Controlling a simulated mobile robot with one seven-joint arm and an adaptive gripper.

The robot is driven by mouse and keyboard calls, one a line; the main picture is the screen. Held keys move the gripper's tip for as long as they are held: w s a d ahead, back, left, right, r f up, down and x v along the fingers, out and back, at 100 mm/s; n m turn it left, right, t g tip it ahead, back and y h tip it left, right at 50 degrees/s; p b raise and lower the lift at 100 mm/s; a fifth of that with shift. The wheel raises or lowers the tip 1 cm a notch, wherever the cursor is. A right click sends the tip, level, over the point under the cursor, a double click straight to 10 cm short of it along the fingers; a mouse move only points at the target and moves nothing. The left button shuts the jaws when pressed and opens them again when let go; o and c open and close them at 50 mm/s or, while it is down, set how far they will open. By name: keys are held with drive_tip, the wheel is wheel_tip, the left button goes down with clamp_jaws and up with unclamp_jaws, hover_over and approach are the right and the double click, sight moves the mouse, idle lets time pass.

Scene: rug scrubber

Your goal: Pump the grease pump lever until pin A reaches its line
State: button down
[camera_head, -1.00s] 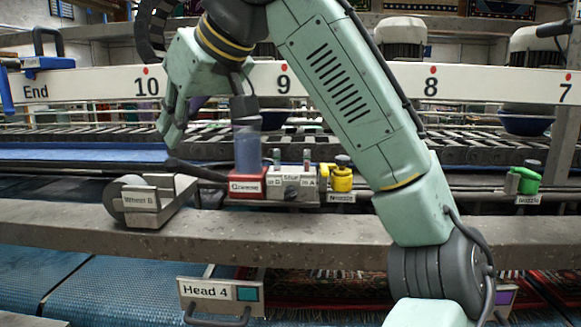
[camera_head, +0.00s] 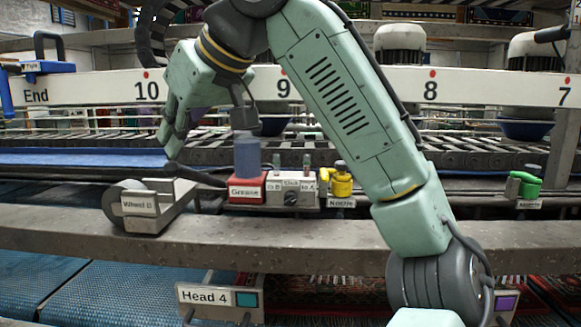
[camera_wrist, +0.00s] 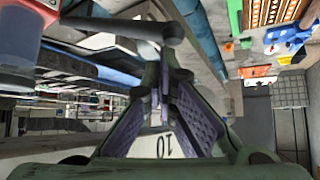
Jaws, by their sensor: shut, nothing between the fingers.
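The grease pump (camera_head: 246,190) is a red box labelled "Grease" with a blue cylinder on top. Its dark lever (camera_head: 200,177) reaches out left from the box to a rounded end. My gripper (camera_head: 171,152) is shut and empty, pointing down just above that end. In the wrist view the lever (camera_wrist: 120,29) crosses in front of my fingertips (camera_wrist: 165,62), its knob close to them; I cannot tell whether they touch. Right of the pump is a grey valve block (camera_head: 291,190) with two upright pins. The right pin (camera_head: 307,160) stands above the "to A" label; its line is too small to make out.
A grey "Wheel B" block (camera_head: 147,205) sits on the rail left of the pump, below my gripper. A yellow nozzle (camera_head: 341,183) is right of the valve block, and a green one (camera_head: 526,183) farther right. A white numbered beam (camera_head: 200,90) runs behind.

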idle(0.5)
drive_tip(key=shift+f+b, duration=2.35)
drive_tip(key=shift+f, duration=1.1)
wheel_tip(320, 180, up, 6)
drive_tip(key=p, duration=0.5)
drive_tip(key=shift+f+p, duration=0.1)
drive_tip(key=shift+p, duration=0.3)
drive_tip(key=shift+r+p, duration=0.35)
drive_tip(key=shift+r, duration=1.8)
